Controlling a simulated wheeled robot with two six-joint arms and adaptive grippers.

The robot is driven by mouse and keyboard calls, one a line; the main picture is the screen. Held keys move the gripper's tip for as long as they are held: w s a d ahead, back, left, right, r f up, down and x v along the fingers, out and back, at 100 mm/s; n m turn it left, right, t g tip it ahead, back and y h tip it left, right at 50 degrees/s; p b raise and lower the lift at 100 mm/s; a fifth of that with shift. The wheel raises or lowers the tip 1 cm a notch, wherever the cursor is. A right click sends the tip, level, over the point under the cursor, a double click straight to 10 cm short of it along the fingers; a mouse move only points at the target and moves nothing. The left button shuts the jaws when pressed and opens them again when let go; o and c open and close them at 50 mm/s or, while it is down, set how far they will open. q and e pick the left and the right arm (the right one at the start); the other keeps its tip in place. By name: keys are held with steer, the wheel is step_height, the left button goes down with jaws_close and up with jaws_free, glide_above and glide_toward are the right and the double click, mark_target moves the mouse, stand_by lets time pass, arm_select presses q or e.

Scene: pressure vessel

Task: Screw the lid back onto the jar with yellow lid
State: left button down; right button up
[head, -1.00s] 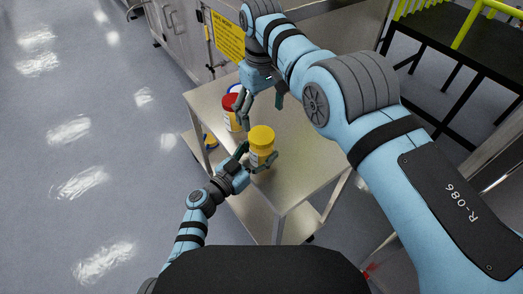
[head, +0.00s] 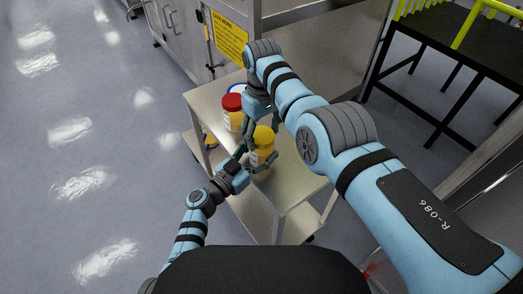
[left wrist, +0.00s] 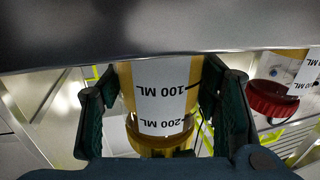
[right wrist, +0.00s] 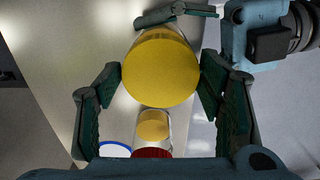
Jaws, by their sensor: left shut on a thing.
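The jar with the yellow lid (head: 262,155) stands upright on the cart top, its label towards my left gripper. Its yellow lid (head: 264,135) sits on top; I cannot tell whether it is screwed down. My left gripper (head: 245,165) is shut on the jar's body from the side. In the left wrist view the jar's label (left wrist: 162,95) shows between the pads. My right gripper (head: 262,122) comes down from above, fingers open on either side of the yellow lid. In the right wrist view the lid (right wrist: 160,72) lies between the fingertips, with contact unclear.
A jar with a red lid (head: 232,103) stands close behind the yellow-lidded jar. A blue-and-white lid (head: 236,88) shows beyond it. The cart top (head: 295,180) is clear at the front right. A steel cabinet (head: 178,35) stands behind the cart.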

steer(key=c, duration=0.6)
steer(key=o, duration=1.3)
arm_select(q)
steer(key=shift+c, duration=2.4)
jaws_free()
arm_select(e)
steer(key=shift+o, duration=0.2)
arm_select(q)
steer(key=v, duration=1.2)
